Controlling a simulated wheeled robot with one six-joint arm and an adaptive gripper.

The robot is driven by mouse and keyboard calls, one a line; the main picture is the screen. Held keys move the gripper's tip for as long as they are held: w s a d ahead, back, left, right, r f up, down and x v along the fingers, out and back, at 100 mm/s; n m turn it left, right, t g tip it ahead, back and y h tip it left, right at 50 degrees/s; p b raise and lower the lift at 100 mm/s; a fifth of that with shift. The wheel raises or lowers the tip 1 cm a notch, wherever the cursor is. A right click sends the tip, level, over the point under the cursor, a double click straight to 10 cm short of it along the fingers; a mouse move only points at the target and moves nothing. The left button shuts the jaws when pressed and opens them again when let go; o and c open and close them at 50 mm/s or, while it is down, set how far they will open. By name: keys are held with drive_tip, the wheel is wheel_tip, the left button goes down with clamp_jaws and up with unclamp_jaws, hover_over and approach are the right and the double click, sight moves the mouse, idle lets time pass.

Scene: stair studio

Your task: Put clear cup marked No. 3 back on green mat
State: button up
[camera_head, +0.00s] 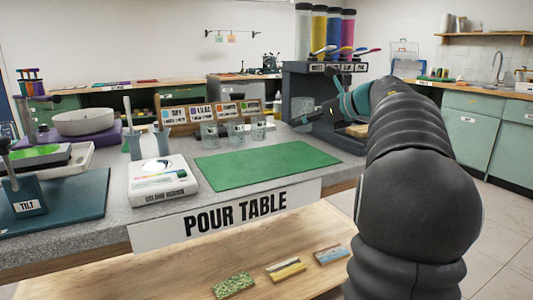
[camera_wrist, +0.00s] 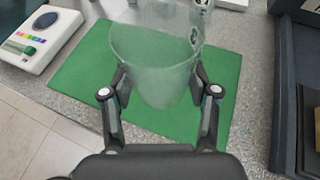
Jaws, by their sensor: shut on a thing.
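A clear cup (camera_wrist: 152,70) fills the upper middle of the wrist view, between the fingers of my gripper (camera_wrist: 158,88), which is shut on it. The cup has a dark round mark on its right side that I cannot read. Behind it in that view lies the green mat (camera_wrist: 80,80); I cannot tell the height of the cup over it. In the head view the green mat (camera_head: 265,166) is flat and bare on the pour table. My gripper (camera_head: 345,100) is at the right of the mat there, mostly hidden by my arm, and the held cup is not clear to see.
Several clear cups (camera_head: 209,134) stand in a row behind the mat, before a labelled wooden rack (camera_head: 215,112). A white colour reader (camera_head: 162,180) stands left of the mat. A dark dispenser with coloured tubes (camera_head: 318,85) stands behind right.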

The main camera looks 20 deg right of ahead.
hover_over(271, 161)
drive_tip(key=f, duration=0.6)
drive_tip(key=shift+w+a, duration=0.15)
drive_tip(key=shift+a, duration=0.05)
drive_tip(key=shift+f+b, duration=0.4)
drive_tip(key=shift+f, duration=1.55)
drive_tip(key=shift+f, duration=0.25)
drive_tip(key=o, duration=1.3)
drive_tip(key=shift+r, duration=0.1)
drive_tip(key=shift+s+d+r, duration=0.2)
drive_tip(key=shift+r, duration=0.1)
drive_tip(key=v, duration=1.1)
drive_tip(key=shift+s+d+r, duration=0.1)
drive_tip(key=shift+s, duration=0.15)
